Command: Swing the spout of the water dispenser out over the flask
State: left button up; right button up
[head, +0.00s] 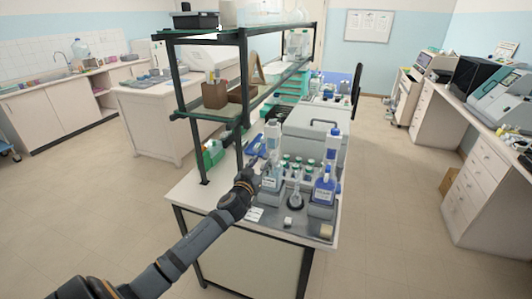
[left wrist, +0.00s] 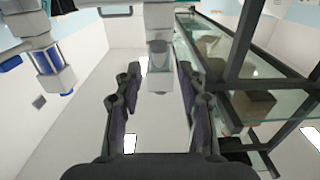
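The pale dispenser (head: 271,160), which I take to be the water dispenser, stands upright on the grey tray at the near end of the bench. A clear flask (head: 296,192) stands to its right and nearer, on a dark round base. My left gripper (head: 256,174) is at the left side of the pale dispenser. In the left wrist view my left gripper (left wrist: 158,90) has its fingers spread, with the white dispenser head (left wrist: 158,35) beyond the gap between them. I cannot tell whether they touch, nor which way the spout points. My right gripper is out of view.
A blue dispenser (head: 325,188) stands right of the flask; a similar blue-marked one (left wrist: 50,70) shows in the left wrist view. Several green-capped bottles (head: 290,163) stand behind the flask. A shelf frame (head: 240,85) rises left of the dispensers. A grey box (head: 315,122) stands behind.

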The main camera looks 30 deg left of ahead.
aim_at(265, 158)
pick_arm(q)
jog(key=x, duration=0.2)
jog(key=p+x, duration=0.1)
jog(key=x, duration=0.1)
jog(key=shift+w+r+p, duration=0.2)
jog(key=shift+w+p, duration=0.05)
jog(key=shift+p, duration=0.05)
jog(key=shift+w+a+f, duration=0.15)
jog(key=shift+w, duration=0.35)
grip_shut()
